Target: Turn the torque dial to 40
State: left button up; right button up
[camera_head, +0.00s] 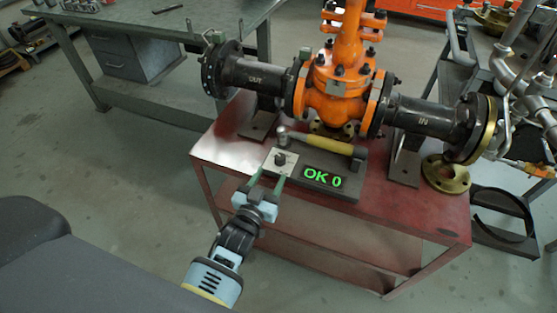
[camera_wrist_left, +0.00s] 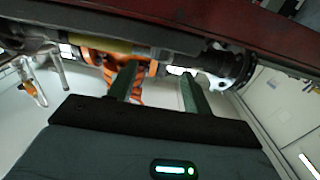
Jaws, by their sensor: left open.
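The torque dial (camera_head: 280,158) is a small dark knob on a pale square plate at the left end of a dark tester block on the red cart. A green readout (camera_head: 322,177) on the block's front shows "OK 0". My left gripper (camera_head: 271,175) is open, its two green fingers pointing at the plate from the front. The fingertips look close to the dial, but I cannot tell whether they touch it. The fingers (camera_wrist_left: 160,76) also show apart in the left wrist view, where I cannot make out the dial. My right gripper is not in view.
A yellow-handled tool (camera_head: 328,145) lies along the back of the block. The orange gate valve (camera_head: 335,85) with dark flanged pipes stands behind it. The red cart top (camera_head: 425,205) is clear at front right. A grey workbench (camera_head: 150,20) stands at back left.

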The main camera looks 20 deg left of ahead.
aim_at(278, 162)
pick_arm(q)
jog(key=w, duration=0.5)
jog(key=shift+d, duration=0.1)
jog(key=shift+w+b, duration=0.3)
jog(key=shift+w, duration=0.55)
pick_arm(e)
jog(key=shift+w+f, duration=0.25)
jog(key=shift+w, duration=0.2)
pick_arm(q)
jog(key=c, duration=1)
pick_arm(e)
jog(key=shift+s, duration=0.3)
